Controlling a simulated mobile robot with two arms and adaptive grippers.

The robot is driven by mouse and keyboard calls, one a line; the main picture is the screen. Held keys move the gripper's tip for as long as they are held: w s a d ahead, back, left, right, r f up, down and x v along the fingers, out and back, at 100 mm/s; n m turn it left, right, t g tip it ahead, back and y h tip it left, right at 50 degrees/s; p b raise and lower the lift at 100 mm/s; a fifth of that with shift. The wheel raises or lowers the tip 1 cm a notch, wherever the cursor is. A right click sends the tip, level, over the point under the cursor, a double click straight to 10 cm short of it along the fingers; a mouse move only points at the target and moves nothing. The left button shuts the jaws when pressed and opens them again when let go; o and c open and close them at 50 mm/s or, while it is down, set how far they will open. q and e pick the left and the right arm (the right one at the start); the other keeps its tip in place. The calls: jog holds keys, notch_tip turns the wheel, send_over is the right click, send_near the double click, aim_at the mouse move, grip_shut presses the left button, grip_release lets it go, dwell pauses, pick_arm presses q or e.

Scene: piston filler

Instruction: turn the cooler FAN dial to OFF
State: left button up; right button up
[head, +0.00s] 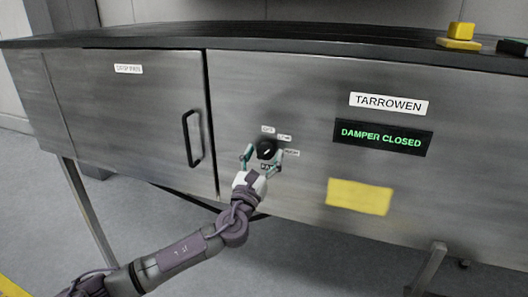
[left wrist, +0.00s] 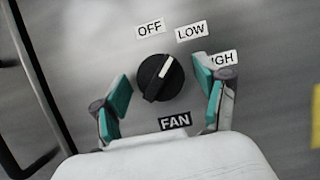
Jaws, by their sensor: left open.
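The black FAN dial (head: 267,148) is on the grey metal front panel, right of the cabinet door. In the left wrist view the dial (left wrist: 160,78) has a white mark that points up and to the right, toward the LOW label (left wrist: 191,32). The OFF label (left wrist: 150,29) is above the dial, the HIGH label (left wrist: 222,58) is to its right, partly covered by a finger, and the FAN label (left wrist: 174,122) is below. My left gripper (head: 263,158) is open, with one teal-padded finger on each side of the dial. Gaps show between the pads and the dial. My right gripper is not in view.
A black door handle (head: 192,138) stands out left of the dial. To the right are a TARROWEN plate (head: 388,104), a DAMPER CLOSED display (head: 382,136) and a yellow panel (head: 359,197). Yellow blocks (head: 460,36) lie on the dark top.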

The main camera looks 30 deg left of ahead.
pick_arm(q)
jog(key=c, duration=1.2)
jog(key=shift+o, duration=0.2)
jog(key=shift+n, duration=0.4)
jog(key=n+g+y+b, duration=0.1)
jog(key=n+y, duration=0.2)
jog(key=n, duration=0.1)
jog(key=shift+d+n, duration=0.1)
jog(key=shift+n, duration=0.3)
jog(key=n+g+y, duration=0.1)
jog(key=n, duration=0.3)
jog(key=n+g+y, duration=0.1)
jog(key=n, duration=0.2)
jog(key=shift+w+g+y, duration=0.1)
jog(key=shift+g+y, duration=0.2)
jog(key=shift+n, duration=0.3)
